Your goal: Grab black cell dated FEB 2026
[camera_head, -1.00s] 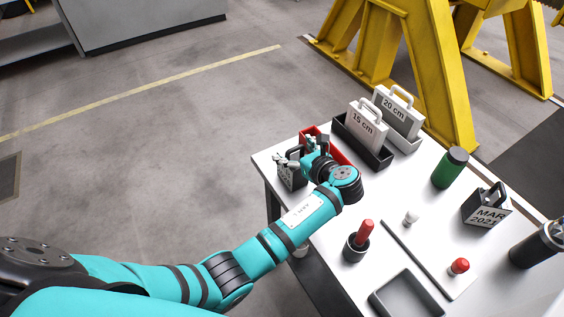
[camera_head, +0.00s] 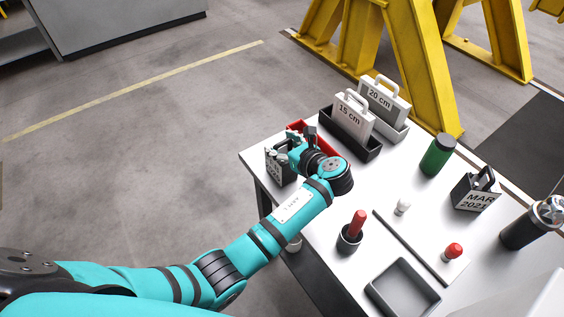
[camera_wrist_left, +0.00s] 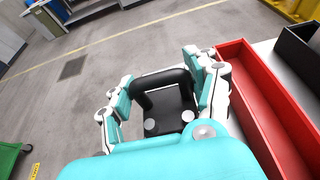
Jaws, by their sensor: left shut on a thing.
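A black cell (camera_head: 279,166) is at the far left corner of the white table, beside a red bin. Its label is too small and covered to read. My left gripper (camera_head: 293,144) reaches over it and is shut on its handle. In the left wrist view the black cell (camera_wrist_left: 168,108) has its looped handle between the teal finger pads (camera_wrist_left: 160,96). A second black cell (camera_head: 475,196), dated MAR 2021, stands upright at the table's right side, away from my gripper. My right gripper is not in view.
The red bin (camera_wrist_left: 262,108) is close by the held cell. Cases marked 15 cm (camera_head: 352,117) and 20 cm (camera_head: 384,101) stand in trays behind. A green can (camera_head: 437,156), a red-handled tool (camera_head: 357,224) and a grey tray (camera_head: 403,288) are on the table. Floor lies open at left.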

